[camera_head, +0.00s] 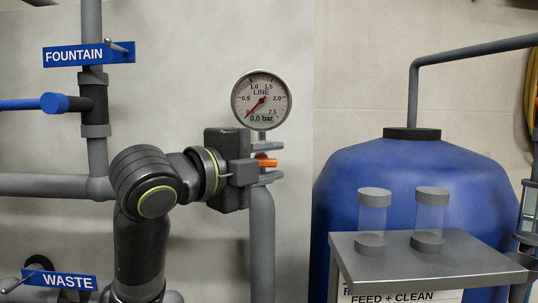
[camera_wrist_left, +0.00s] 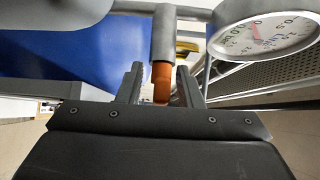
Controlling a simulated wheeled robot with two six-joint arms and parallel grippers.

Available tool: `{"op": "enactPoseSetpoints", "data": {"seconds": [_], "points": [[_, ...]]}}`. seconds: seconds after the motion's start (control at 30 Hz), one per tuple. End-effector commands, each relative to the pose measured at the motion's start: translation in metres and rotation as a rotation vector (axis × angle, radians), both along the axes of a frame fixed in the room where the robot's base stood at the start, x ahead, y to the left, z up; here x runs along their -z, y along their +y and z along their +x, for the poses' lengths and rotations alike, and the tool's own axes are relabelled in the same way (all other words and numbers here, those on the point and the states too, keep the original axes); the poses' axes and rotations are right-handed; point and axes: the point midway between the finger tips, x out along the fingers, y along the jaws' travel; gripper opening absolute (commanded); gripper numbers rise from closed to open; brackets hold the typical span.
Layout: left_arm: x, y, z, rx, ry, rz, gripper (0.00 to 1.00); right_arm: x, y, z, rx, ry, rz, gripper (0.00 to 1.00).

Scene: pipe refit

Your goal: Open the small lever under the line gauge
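The round line gauge (camera_head: 261,98) is mounted on top of a grey vertical pipe (camera_head: 262,235) and reads 0.0 bar. Its dial also shows at the upper right of the left wrist view (camera_wrist_left: 265,36). The small orange lever (camera_head: 265,161) is just under the gauge. In the left wrist view the lever (camera_wrist_left: 162,78) hangs from a grey pipe piece between my fingers. My left gripper (camera_head: 268,162) is open around the lever, one finger on each side. A gap shows beside the lever in the left wrist view (camera_wrist_left: 160,82). My right gripper is not in view.
A blue tank (camera_head: 350,190) stands to the right, behind a grey shelf (camera_head: 440,265) with two clear cylinders. The wall around the gauge is clear.

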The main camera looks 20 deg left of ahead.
Motion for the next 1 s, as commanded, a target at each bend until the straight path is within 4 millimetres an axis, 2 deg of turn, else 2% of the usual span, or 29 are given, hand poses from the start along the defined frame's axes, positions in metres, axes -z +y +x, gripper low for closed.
{"op": "enactPoseSetpoints", "data": {"seconds": [0.3,0.57,0.77,1.0], "points": [[0.000,-0.001,0.002,-0.001,0.000,0.000,0.33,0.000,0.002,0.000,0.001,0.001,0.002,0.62],[0.000,-0.001,0.002,-0.001,0.000,0.000,0.00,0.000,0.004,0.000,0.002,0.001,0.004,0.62],[0.001,-0.001,0.002,0.000,-0.001,-0.006,0.00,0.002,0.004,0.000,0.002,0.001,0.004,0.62],[0.004,-0.001,0.002,0.000,-0.021,-0.076,0.00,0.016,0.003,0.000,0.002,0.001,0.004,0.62]]}}
